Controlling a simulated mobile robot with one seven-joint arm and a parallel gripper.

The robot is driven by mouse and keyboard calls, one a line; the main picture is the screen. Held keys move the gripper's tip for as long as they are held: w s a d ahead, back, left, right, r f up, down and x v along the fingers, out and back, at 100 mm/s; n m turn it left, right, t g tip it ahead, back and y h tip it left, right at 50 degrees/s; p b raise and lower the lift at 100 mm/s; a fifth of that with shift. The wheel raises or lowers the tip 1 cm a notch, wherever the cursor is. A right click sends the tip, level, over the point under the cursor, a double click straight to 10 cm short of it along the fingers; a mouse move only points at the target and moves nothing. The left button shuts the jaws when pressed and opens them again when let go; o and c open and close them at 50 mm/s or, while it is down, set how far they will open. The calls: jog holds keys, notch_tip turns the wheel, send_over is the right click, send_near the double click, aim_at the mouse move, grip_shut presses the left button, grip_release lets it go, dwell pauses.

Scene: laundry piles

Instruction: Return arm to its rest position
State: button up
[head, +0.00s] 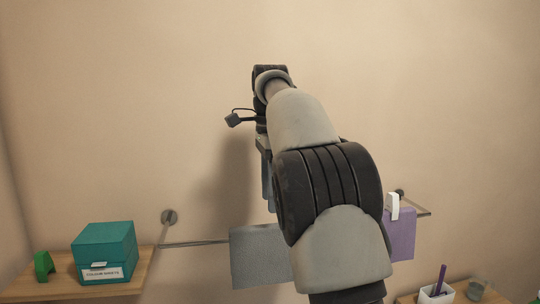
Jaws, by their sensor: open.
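My arm rises from the lower right of the head view and reaches up toward the beige wall. My gripper (267,190) points down beyond the forearm, above the wall rail (195,243). It is open, and much of it is hidden behind my arm. I see nothing held in it. A grey cloth (258,258) hangs over the rail below, partly covered by my arm. A purple cloth (402,235) hangs farther right on the rail, with a white clip (393,206) at its top.
At the left, a wooden shelf (130,285) holds a teal labelled box (103,250) and a green object (43,266). The upper wall area is clear.

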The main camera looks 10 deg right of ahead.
notch_tip(320, 180, up, 7)
jog(key=p, duration=0.3)
jog(key=s+d+r+n+t, duration=0.25)
jog(key=s+n, duration=0.25)
jog(key=s, duration=0.3)
jog(key=s+a+f+n+t, duration=0.1)
jog(key=s+f+n, duration=0.5)
jog(key=s, duration=0.5)
jog(key=s+a+f+n+t, duration=0.1)
jog(key=s+f+n+t, duration=0.1)
jog(key=s+f+n, duration=0.5)
jog(key=s+f, duration=0.3)
jog(key=s, duration=0.1)
jog(key=shift+a+f+p, duration=0.25)
jog(key=shift+f+p, duration=0.05)
jog(key=shift+f, duration=0.05)
